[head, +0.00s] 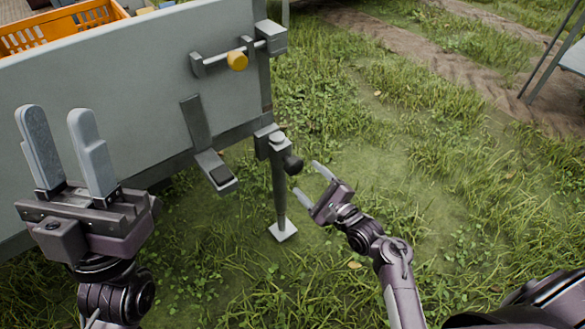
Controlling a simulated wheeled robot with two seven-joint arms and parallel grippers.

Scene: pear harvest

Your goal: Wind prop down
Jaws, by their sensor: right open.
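The prop (279,190) is a grey upright post at the near corner of a grey trailer, with a pale square foot (283,231) at ground level in the grass. A dark round knob (293,165) sticks out to the right near its top. My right gripper (312,183) is open and empty just right of the post, its fingers pointing left toward it below the knob. I see a gap between the fingers and the knob. My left gripper (58,145) is at the left, fingers up and apart, with nothing between them, in front of the trailer side.
The grey trailer panel (110,90) fills the upper left. It carries a latch bar with an orange knob (237,61) and a bracket (215,170) jutting out low. An orange crate (60,28) sits behind the panel. Open grass lies to the right.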

